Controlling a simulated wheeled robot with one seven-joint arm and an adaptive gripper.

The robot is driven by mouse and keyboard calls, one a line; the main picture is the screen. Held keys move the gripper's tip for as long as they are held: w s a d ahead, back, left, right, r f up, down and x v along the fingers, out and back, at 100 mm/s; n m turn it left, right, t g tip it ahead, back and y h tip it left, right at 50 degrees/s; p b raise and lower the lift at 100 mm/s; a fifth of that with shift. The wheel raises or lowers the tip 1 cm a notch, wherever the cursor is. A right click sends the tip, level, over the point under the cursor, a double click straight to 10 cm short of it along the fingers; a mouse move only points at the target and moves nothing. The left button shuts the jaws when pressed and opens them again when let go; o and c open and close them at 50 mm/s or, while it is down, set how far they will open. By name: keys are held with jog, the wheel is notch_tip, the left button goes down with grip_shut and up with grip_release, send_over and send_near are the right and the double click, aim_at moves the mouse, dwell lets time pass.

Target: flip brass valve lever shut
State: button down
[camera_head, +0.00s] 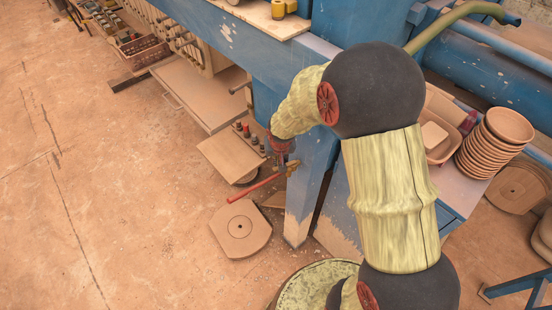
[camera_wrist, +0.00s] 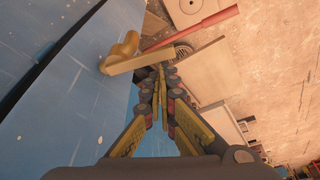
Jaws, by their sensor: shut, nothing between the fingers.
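The brass valve (camera_wrist: 124,52) is at the upper left of the wrist view, against a blue steel post. A flat brass-coloured bar (camera_wrist: 150,60) runs right from it, just beyond my fingertips. A long red rod (camera_wrist: 195,29) slants up and right behind; I cannot tell which part is the lever's handle. In the head view the red rod (camera_head: 253,187) points down and left from the small brass valve (camera_head: 292,168). My gripper (camera_wrist: 160,76) is shut and empty, its tips close to the bar; contact is unclear. In the head view, my gripper (camera_head: 284,155) is just above the valve, partly hidden.
The blue press frame (camera_head: 298,195) stands right beside my gripper. A round-cornered plate (camera_head: 240,228) lies on the floor below. Stacked bowls (camera_head: 492,143) stand on a bench at the right. The floor (camera_head: 120,220) at left is mostly open.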

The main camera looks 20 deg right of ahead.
jog(key=shift+s+a, duration=0.15)
jog(key=shift+s, duration=0.2)
jog(key=shift+b, duration=0.3)
jog(key=shift+s+a+b, duration=0.3)
jog(key=shift+a+b, duration=0.3)
jog(key=shift+a, duration=0.15)
